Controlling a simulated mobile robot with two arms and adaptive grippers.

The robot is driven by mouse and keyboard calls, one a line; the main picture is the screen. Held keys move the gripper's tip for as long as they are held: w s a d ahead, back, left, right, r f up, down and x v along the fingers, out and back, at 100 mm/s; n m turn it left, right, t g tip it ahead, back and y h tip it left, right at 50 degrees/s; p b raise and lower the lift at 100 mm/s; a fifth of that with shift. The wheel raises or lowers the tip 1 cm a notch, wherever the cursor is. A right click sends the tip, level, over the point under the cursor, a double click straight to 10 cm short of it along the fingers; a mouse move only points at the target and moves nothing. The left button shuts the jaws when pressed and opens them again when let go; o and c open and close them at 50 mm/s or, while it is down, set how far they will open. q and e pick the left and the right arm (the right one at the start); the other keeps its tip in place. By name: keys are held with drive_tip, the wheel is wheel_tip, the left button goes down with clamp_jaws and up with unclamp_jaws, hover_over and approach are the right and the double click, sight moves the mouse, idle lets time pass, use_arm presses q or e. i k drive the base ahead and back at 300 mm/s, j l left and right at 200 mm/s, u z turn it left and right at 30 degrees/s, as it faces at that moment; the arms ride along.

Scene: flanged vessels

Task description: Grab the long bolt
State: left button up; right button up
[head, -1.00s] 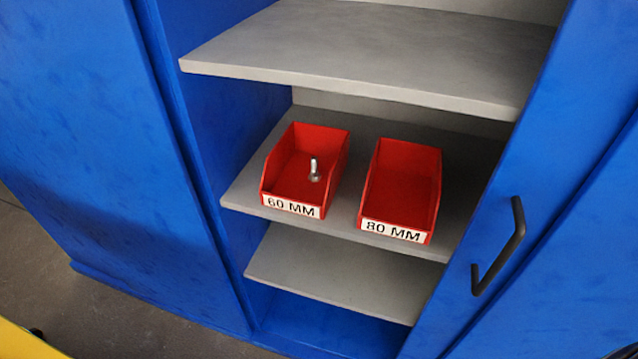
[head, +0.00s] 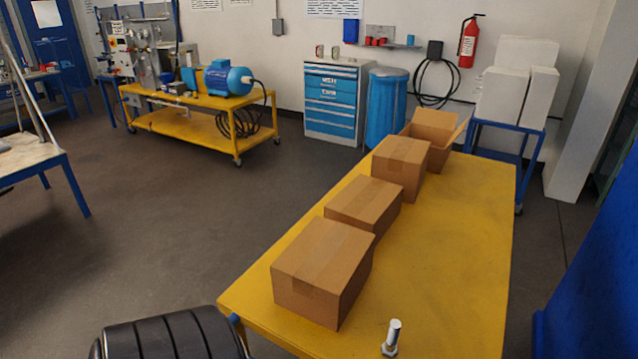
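A silver bolt (head: 393,338) stands upright, head down, near the front edge of the yellow table (head: 455,230) in the head view. Nothing touches it. Whether it is the long bolt I cannot tell from this view alone. Neither of my grippers is in view.
Closed cardboard boxes (head: 323,270) line the table's left side, with an open box (head: 436,136) at its far end. The table's right side is clear. A black ribbed object (head: 165,338) is at the lower left. A blue surface (head: 600,270) stands at the right.

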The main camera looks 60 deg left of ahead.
sight(389, 349)
drive_tip(key=u, duration=1.15)
